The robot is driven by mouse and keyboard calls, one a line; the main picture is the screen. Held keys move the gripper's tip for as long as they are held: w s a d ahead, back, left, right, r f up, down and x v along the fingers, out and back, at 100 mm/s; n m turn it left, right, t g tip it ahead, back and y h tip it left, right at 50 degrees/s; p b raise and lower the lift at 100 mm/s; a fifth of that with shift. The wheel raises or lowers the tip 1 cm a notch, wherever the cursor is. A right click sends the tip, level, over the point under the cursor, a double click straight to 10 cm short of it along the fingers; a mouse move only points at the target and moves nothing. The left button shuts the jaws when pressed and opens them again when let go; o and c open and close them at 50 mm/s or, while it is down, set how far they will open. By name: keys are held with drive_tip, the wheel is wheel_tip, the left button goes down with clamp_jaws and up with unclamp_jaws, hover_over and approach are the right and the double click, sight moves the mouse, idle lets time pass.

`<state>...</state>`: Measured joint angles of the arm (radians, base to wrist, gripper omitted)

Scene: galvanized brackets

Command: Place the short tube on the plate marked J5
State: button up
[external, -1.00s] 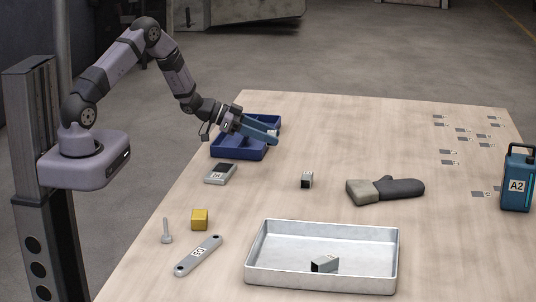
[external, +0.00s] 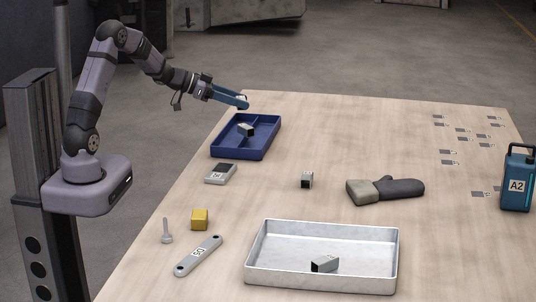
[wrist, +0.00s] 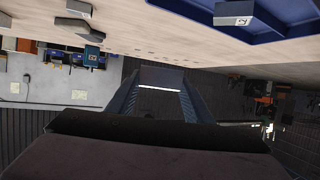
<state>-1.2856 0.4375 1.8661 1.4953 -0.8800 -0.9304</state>
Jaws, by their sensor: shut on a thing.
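My gripper (external: 242,101) is raised above the far left end of the table, beyond the blue divided tray (external: 215,151). It is shut on a grey piece (wrist: 162,76), which shows between the fingers in the wrist view with a bright lower edge; I cannot tell its full shape. Small grey plates with white labels (external: 445,152) lie scattered at the table's far right; their marks are too small to read, so I cannot tell which is J5. Other grey tube-like pieces stand in the blue tray (external: 246,130), on the table (external: 307,180) and in the metal tray (external: 324,264).
The metal tray (external: 280,281) is at the front. A glove (external: 400,188) lies mid-table, and a blue A2 can (external: 517,180) stands at the right edge. A yellow block (external: 199,220), a bolt (external: 166,232), a flat link (external: 198,256) and a grey box (external: 221,174) are at left.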

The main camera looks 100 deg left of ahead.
drive_tip(key=s+d+b, duration=0.1)
drive_tip(key=s+d, duration=0.2)
drive_tip(key=d, duration=0.1)
drive_tip(key=m+h, duration=0.3)
drive_tip(key=h, duration=0.1)
hover_over(218, 170)
wheel_tip(218, 170, down, 4)
drive_tip(key=shift+t, duration=0.3)
drive_tip(key=shift+s+a+f+b, duration=0.1)
drive_tip(key=shift+f+b, duration=1.35)
drive_tip(key=shift+f, duration=3.7)
drive_tip(key=shift+f, duration=0.15)
drive_tip(key=o, duration=1.1)
drive_tip(key=shift+r, duration=0.2)
drive_tip(key=p+v, duration=0.2)
drive_tip(key=v, duration=1)
